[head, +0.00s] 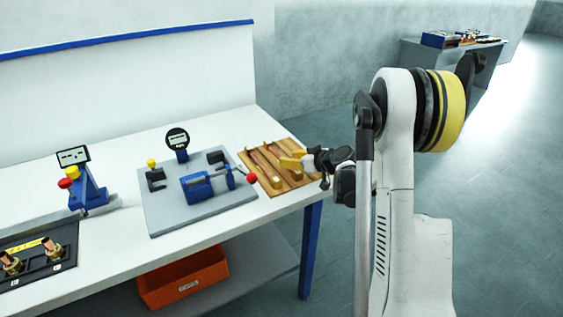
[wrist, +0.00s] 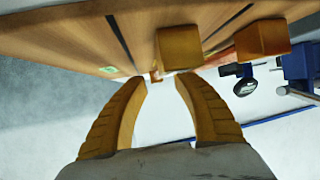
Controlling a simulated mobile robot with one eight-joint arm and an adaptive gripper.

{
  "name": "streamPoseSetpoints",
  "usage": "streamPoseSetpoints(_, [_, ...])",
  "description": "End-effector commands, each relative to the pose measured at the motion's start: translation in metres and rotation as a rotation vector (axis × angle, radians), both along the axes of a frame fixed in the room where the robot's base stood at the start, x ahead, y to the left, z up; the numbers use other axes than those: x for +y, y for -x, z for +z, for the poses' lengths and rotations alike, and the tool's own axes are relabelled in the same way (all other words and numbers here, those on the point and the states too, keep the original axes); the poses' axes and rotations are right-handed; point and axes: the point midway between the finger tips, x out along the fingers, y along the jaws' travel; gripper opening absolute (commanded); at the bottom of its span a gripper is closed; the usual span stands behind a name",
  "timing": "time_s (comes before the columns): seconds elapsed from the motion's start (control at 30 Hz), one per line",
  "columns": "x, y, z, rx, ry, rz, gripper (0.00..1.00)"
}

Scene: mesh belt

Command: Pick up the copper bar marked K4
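Copper bars lie in the slots of a wooden tray (head: 262,192) on the bench. One bar (head: 262,165) shows left of my gripper in the head view. In the wrist view, the square end of one bar (wrist: 179,48) is close, just beyond and right of the fingertips, and another bar end (wrist: 262,40) is farther right. No K4 mark can be read, so I cannot tell which bar carries it. My gripper (head: 291,161) is over the right part of the tray; its yellow fingers (wrist: 161,80) stand apart in the wrist view, with no bar between them.
A grey plate (head: 160,218) with a blue clamp (head: 205,186) and a dial gauge (head: 177,140) stands left of the tray. A black fixture (head: 35,262) is at far left. An orange bin (head: 185,280) sits on the lower shelf.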

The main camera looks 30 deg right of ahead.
Motion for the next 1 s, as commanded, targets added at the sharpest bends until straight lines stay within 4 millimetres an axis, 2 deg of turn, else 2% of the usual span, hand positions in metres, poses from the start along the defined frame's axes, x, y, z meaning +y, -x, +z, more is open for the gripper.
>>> streamPoseSetpoints(0.13, [0.008, -0.019, -0.014, 0.000, 0.000, 0.004, 0.34])
streamPoseSetpoints(0.3, [0.012, -0.038, -0.022, 0.001, 0.001, 0.003, 0.34])
streamPoseSetpoints(0.5, [0.012, -0.039, -0.020, 0.001, 0.001, 0.001, 0.34])
streamPoseSetpoints(0.57, [0.012, -0.039, -0.020, 0.001, 0.001, 0.001, 0.18])
streamPoseSetpoints(0.6, [0.012, -0.039, -0.020, 0.001, 0.001, 0.001, 0.06])
streamPoseSetpoints(0.63, [0.012, -0.039, -0.020, 0.001, 0.001, 0.001, 0.00])
streamPoseSetpoints(1.0, [0.012, -0.039, -0.019, 0.000, 0.000, 0.001, 0.00])
